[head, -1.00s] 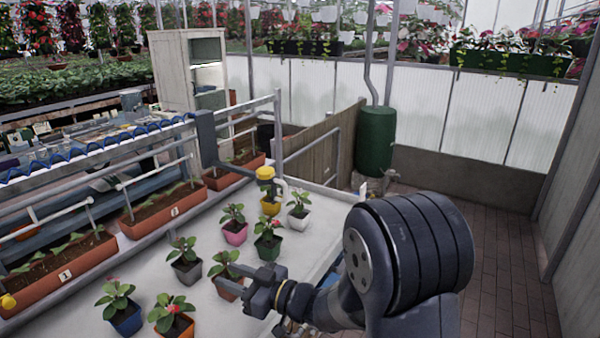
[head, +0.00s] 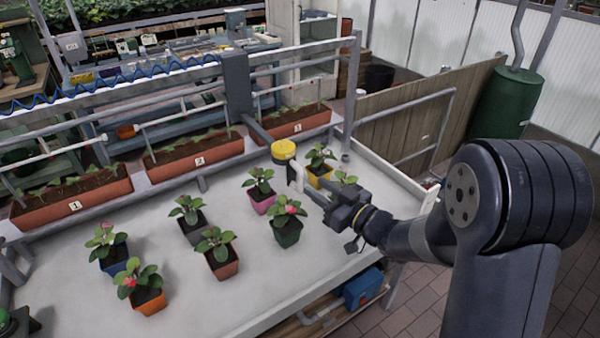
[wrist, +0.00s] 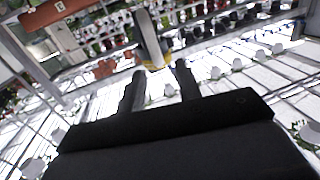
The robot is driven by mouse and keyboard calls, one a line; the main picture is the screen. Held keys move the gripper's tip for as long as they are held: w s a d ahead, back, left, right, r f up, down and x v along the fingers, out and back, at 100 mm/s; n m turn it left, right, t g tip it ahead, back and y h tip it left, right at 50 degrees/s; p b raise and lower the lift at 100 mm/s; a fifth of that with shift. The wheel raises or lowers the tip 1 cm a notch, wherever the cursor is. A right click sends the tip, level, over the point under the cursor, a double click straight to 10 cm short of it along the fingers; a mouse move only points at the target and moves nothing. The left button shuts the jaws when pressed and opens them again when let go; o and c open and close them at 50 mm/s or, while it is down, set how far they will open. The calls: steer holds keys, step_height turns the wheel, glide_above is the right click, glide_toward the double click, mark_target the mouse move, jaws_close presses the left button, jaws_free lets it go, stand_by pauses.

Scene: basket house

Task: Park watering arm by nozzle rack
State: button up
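The watering arm (head: 262,131) reaches out from a dark grey bracket (head: 236,86) on the rail behind the white table. It ends in a yellow cap (head: 284,149) with a pale pipe (head: 298,177) hanging beside it, above the potted plants. My gripper (head: 310,192) is just right of this pipe, its fingers pointing at it. In the wrist view my gripper (wrist: 161,82) has its two fingers apart, and the arm's pale end (wrist: 148,32) with the yellow part (wrist: 156,62) shows just beyond the tips. No contact is clear. I cannot pick out the nozzle rack.
Several potted plants stand on the white table (head: 200,290), including a green pot (head: 287,233) and a yellow pot (head: 320,177) close to my gripper. Numbered planters (head: 195,158) line the back. A green barrel (head: 505,103) stands right, by a wooden fence (head: 425,105).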

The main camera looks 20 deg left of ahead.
mark_target(301, 175)
steer(key=p+x, duration=0.1)
steer(key=x, duration=0.6)
steer(key=shift+w+d+p, duration=0.1)
steer(key=shift+w+p, duration=0.2)
steer(key=shift+p, duration=0.1)
steer(key=shift+c, duration=0.4)
jaws_close()
